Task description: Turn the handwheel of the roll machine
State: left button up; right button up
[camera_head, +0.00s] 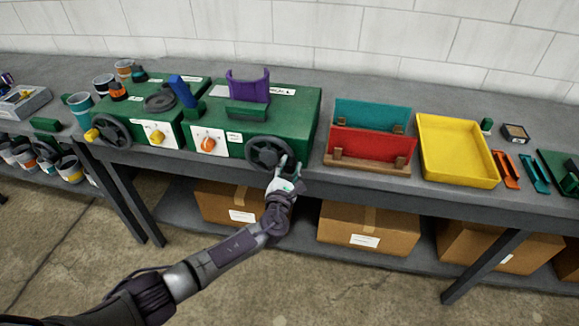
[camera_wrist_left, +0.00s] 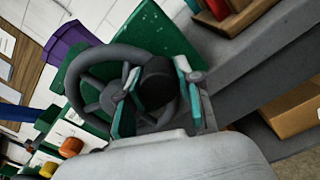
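Two green machines with dark handwheels stand on the bench. The handwheel (camera_head: 268,152) of the right machine (camera_head: 300,110) is on its front face, and it also fills the middle of the left wrist view (camera_wrist_left: 90,72). My left gripper (camera_head: 287,172) is at the lower right of this wheel. In the left wrist view its two teal-tipped fingers (camera_wrist_left: 158,82) stand apart, with a dark round knob (camera_wrist_left: 157,84) between them; whether they touch it is unclear. The right machine carries an orange knob (camera_head: 208,144) and a purple curved piece (camera_head: 249,84). My right gripper is out of view.
The left machine (camera_head: 140,117) has its own handwheel (camera_head: 110,132) and a yellow knob (camera_head: 156,137). Cardboard boxes (camera_head: 368,229) sit on the lower shelf.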

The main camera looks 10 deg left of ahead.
pick_arm(q)
jog(key=shift+o, duration=0.7)
jog(key=shift+f, duration=0.1)
jog(key=s, duration=1.2)
jog(key=shift+a, duration=0.25)
jog(key=s+a+f+n+g+y, duration=0.1)
jog(key=s+a+f+n+g, duration=0.35)
jog(key=f, duration=0.65)
jog(key=s+a+f+n+g+b, duration=0.1)
jog(key=s+a+f+n+g, duration=0.1)
jog(key=s+f+n, duration=0.55)
jog(key=s+a+f+n+g+y, duration=0.1)
jog(key=s+a+f+n+g, duration=0.4)
jog(key=f, duration=0.9)
jog(key=s+f+n+g, duration=0.1)
jog(key=s+f+n, duration=0.4)
jog(key=s, duration=0.5)
jog(key=s+f+n+g+h, duration=0.1)
jog(key=s+f+n, duration=0.4)
jog(key=s+n, duration=0.5)
jog(key=s+f+n+g+b, duration=0.1)
jog(key=s+f+n+g, duration=0.2)
jog(key=s+f+n, duration=0.3)
jog(key=s+n, duration=0.1)
jog(key=s, duration=0.4)
jog(key=shift+s+n, duration=0.25)
jog(key=shift+n, duration=0.05)
